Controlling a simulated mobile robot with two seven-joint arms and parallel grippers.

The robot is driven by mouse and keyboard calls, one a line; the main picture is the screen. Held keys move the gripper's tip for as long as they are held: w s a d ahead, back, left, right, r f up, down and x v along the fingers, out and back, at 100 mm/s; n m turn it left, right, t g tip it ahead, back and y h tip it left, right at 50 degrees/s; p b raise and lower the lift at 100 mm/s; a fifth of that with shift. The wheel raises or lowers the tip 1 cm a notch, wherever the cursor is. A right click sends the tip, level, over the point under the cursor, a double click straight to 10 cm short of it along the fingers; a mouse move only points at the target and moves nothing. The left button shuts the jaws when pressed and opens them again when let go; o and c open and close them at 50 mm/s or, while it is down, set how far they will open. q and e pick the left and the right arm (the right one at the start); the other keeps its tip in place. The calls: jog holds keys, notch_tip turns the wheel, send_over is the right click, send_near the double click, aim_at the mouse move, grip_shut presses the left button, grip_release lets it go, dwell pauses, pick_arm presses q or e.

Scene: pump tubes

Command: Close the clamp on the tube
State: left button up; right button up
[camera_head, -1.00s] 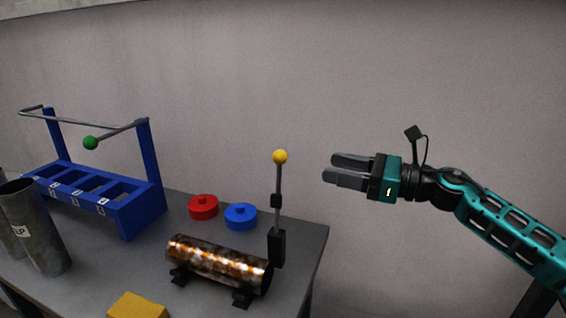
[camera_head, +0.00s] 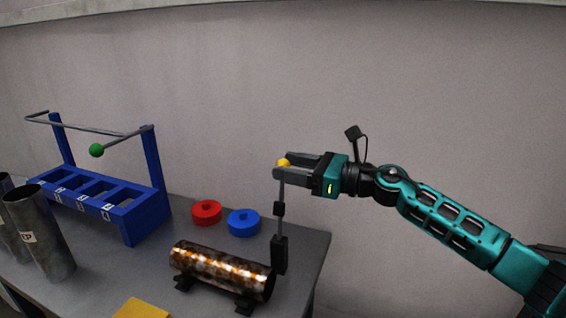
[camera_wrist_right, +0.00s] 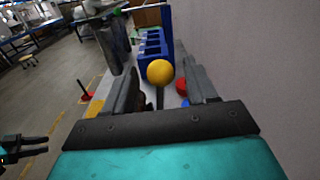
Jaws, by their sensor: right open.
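The clamp (camera_head: 279,250) stands at the right end of the tube, its lever (camera_head: 281,195) upright with a yellow ball knob (camera_head: 284,163) on top. The rusty metal tube (camera_head: 222,268) lies on black supports near the table's right edge. My right gripper (camera_head: 282,167) is open at the knob, with its fingers on either side of it. In the right wrist view the yellow knob (camera_wrist_right: 161,72) shows between the two open fingers; I cannot tell if they touch it. My left gripper is not in the head view.
A red cap (camera_head: 206,211) and a blue cap (camera_head: 243,222) sit behind the tube on the grey table (camera_head: 300,262). A blue rack (camera_head: 130,218) with a green-knobbed bar stands at the left. Grey tubes (camera_head: 42,235) stand at far left; a yellow block (camera_head: 143,309) is in front.

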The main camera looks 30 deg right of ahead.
jog(key=shift+x, duration=1.1)
grip_shut()
